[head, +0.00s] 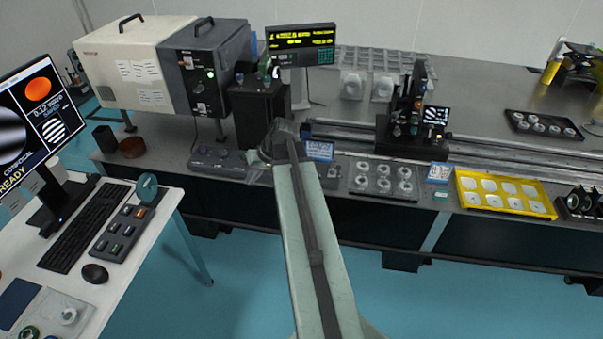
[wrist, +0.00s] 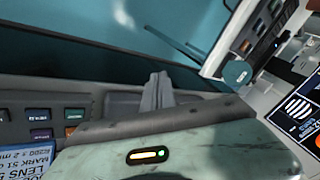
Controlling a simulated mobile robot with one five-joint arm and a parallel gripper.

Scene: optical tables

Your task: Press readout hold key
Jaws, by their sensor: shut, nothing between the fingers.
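The readout (head: 301,45), a dark display with yellow lines and green keys at its right, stands at the back of the optical table. A small panel with several coloured keys (wrist: 40,118) lies at the left of the wrist view, beside a blue lens card. I cannot read which key is the hold key in either view.
A black post unit (head: 258,110) stands behind my arm's end. A lens tray (head: 383,180) and a yellow tray (head: 505,213) lie to the right. A grey box with knobs (head: 215,158) lies left. The desk (head: 165,205) with monitor and keyboard is at far left; floor between is clear.

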